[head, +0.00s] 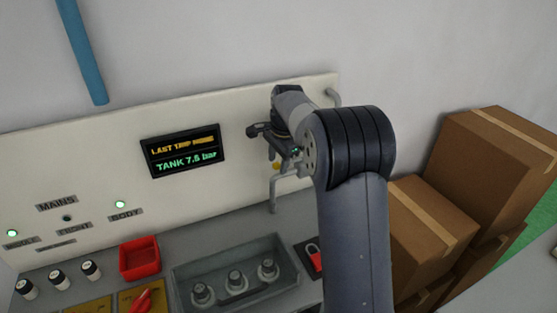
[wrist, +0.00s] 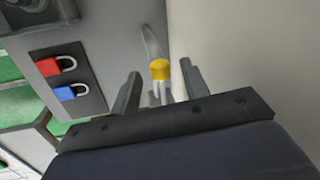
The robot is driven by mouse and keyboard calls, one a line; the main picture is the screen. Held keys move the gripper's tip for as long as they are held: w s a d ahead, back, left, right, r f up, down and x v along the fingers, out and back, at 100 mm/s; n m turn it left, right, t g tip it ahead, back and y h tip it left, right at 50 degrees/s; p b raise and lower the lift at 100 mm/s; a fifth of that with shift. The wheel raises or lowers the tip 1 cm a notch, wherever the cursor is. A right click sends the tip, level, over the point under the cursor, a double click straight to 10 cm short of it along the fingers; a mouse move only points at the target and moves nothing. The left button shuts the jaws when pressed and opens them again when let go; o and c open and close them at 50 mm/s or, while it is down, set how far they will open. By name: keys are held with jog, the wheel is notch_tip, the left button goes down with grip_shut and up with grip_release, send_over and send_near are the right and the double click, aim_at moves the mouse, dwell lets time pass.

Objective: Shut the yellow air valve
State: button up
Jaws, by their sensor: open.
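The yellow air valve (head: 277,165) shows as a small yellow piece at the grey pipe (head: 273,192) by the panel, mostly hidden by my arm in the head view. In the wrist view, the yellow valve (wrist: 160,70) lies between the two grey fingers of my gripper (wrist: 160,86), with bare space on either side of it. My gripper is open, and no touch is visible. The pale curved pipe (wrist: 150,42) runs up from the yellow part. The handle's exact position cannot be told.
A display panel (head: 184,151) reads TANK 7.5 bar. A grey tray (head: 190,270) and a red bin (head: 139,258) stand on the bench. Red (wrist: 54,65) and blue (wrist: 70,92) padlocks lie on a dark board. Cardboard boxes (head: 495,175) stand at right.

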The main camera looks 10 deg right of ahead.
jog(key=shift+f, duration=0.25)
grip_shut()
dwell(0.3)
